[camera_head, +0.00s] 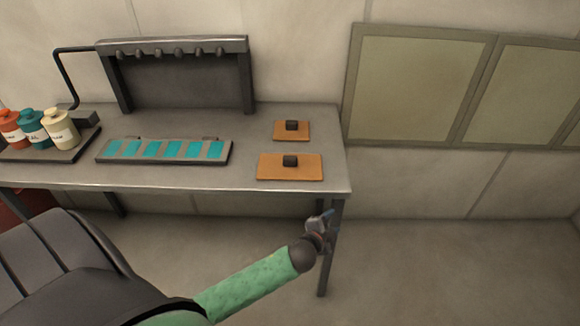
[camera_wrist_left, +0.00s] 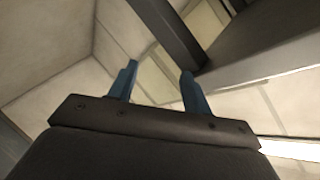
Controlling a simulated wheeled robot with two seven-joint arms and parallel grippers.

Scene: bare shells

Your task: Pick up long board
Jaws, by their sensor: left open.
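Two orange-brown boards with dark block handles lie flat on the right end of the table. The longer board (camera_head: 270,172) is nearer the front edge, and the smaller board (camera_head: 283,135) lies behind it. My left gripper (camera_head: 323,219) is in front of and below the table's right front corner, apart from both boards. In the left wrist view its two blue fingers (camera_wrist_left: 158,85) are spread with nothing between them. Neither board shows in the left wrist view. My right gripper is not in view.
The grey table (camera_head: 215,181) has a leg (camera_head: 328,270) close beside my left gripper. A strip with teal cells (camera_head: 165,150), a dark rack (camera_head: 180,75) and several bottles (camera_head: 33,126) stand to the left. The floor at right is clear.

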